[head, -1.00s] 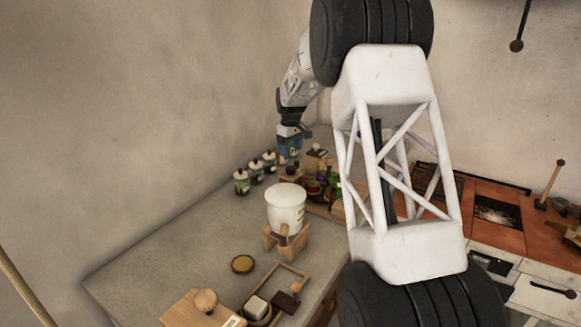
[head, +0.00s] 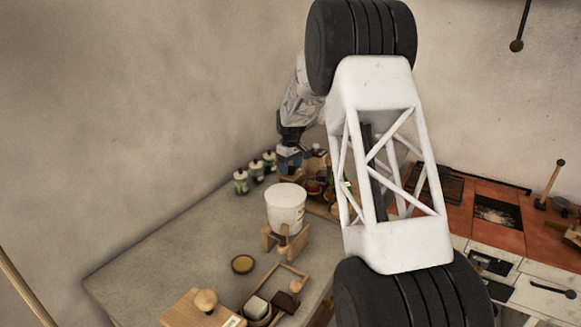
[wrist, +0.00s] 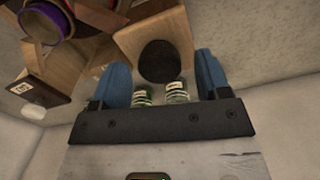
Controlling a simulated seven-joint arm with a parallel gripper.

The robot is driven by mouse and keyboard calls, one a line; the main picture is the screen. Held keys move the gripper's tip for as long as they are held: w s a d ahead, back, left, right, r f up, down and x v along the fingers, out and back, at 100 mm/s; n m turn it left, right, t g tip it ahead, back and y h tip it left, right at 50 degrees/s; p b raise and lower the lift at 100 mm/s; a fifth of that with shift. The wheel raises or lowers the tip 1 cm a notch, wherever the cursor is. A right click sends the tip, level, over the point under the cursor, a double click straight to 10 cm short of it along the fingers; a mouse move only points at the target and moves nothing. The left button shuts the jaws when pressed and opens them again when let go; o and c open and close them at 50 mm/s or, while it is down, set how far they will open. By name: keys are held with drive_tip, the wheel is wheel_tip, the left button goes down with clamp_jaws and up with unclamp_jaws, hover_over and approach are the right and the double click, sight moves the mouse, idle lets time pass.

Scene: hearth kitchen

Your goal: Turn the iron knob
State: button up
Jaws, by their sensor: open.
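A dark round knob (wrist: 159,62), which looks like the iron knob, sits on the face of a pale wooden block (wrist: 133,40) in the wrist view. My gripper (wrist: 163,72) is open, with one blue finger on each side of the knob in the picture. Whether the fingers are level with the knob or still apart from it in depth, I cannot tell. In the head view my gripper (head: 289,161) is at the far end of the grey counter (head: 190,235), near the wall. The knob cannot be made out clearly there.
Several small bottles (head: 256,172) stand left of my gripper, along the wall. A white tub (head: 286,207) on a wooden stand is nearer. Wooden pieces and a purple-rimmed round item (wrist: 42,22) crowd the block's left. The counter's left part is clear.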

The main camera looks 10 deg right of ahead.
drive_tip(key=shift+c, duration=0.4)
drive_tip(key=c, duration=0.8)
drive_tip(key=shift+c, duration=0.2)
drive_tip(key=shift+m, duration=0.4)
drive_tip(key=m, duration=0.3)
drive_tip(key=shift+f+m, duration=0.1)
drive_tip(key=shift+m, duration=0.2)
drive_tip(key=m, duration=1.3)
drive_tip(key=shift+m, duration=0.3)
